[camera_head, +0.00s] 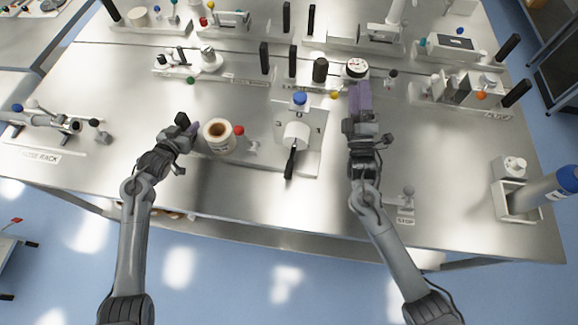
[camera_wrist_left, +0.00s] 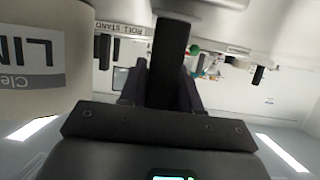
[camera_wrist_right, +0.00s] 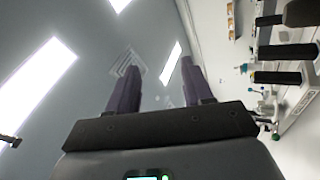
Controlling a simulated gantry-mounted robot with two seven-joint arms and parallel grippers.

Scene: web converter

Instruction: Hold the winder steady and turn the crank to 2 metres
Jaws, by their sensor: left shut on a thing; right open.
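My left gripper (camera_head: 190,127) is beside the white roll with the brown core (camera_head: 218,136). It is shut on a black handle (camera_head: 182,118), which shows as a dark bar (camera_wrist_left: 170,62) between the fingers in the left wrist view. The labelled roll (camera_wrist_left: 40,60) is close beside it there. My right gripper (camera_head: 360,92) is open, its purple fingers in front of a round dial gauge (camera_head: 356,66); nothing is between them in the right wrist view (camera_wrist_right: 162,92). A plate marked 3, 0, 1 (camera_head: 312,140) carries a white hub with a black lever (camera_head: 290,163). Which part is the winder's crank I cannot tell.
Black posts (camera_head: 292,60) stand in a row left of the gauge. A red ball (camera_head: 239,130) is right of the roll. A small grey knob stands by the STOP label (camera_head: 405,221) near the front edge. The metal table between plate and right arm is clear.

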